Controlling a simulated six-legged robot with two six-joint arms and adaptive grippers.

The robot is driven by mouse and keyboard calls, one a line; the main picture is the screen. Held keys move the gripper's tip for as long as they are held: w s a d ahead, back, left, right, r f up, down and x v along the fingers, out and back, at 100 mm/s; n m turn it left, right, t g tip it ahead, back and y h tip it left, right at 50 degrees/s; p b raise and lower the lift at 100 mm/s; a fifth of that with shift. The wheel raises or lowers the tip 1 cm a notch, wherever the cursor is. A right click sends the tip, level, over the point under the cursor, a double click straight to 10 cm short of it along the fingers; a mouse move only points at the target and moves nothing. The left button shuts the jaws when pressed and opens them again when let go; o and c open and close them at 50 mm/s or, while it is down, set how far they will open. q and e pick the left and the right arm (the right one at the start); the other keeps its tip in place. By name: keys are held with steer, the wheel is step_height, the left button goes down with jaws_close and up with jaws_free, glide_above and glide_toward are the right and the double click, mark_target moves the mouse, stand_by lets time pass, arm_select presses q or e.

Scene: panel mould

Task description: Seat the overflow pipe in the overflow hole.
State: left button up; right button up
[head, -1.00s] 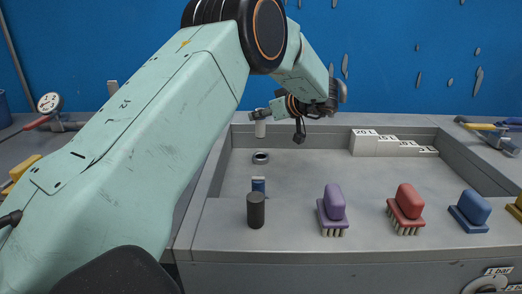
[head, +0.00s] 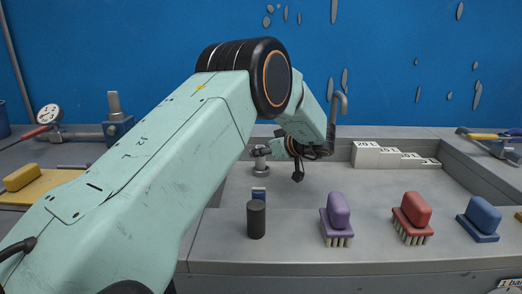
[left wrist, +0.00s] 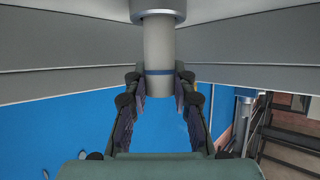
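The overflow pipe (left wrist: 158,45) is a pale grey cylinder with a blue band near the end by my fingers. My left gripper (left wrist: 159,86) is shut on that end. At the pipe's other end is the ring collar of the overflow hole (left wrist: 158,16). In the head view my left gripper (head: 262,152) is over the basin's left part, holding the pipe (head: 261,163) upright. The pipe's lower end meets the collar (head: 261,172) on the basin floor; how deep it sits inside cannot be told. My right gripper is not in view.
A dark cylinder (head: 256,220) and a small blue-and-white item (head: 259,194) are near the front left. Purple (head: 337,213), red (head: 414,212) and blue (head: 480,214) brushes line the front ledge. A numbered step block (head: 372,155) stands at the back. The basin's middle is clear.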

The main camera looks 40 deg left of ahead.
arm_select(q)
steer(key=o, duration=0.4)
steer(key=shift+w, duration=0.1)
steer(key=shift+o, duration=0.2)
steer(key=shift+d+r, duration=0.2)
steer(key=shift+r, duration=0.05)
steer(key=p+v, duration=0.3)
steer(key=v, duration=0.8)
steer(key=shift+d+r+p, duration=0.15)
steer(key=shift+d+p, duration=0.1)
steer(key=shift+p, duration=0.1)
steer(key=shift+r, duration=0.1)
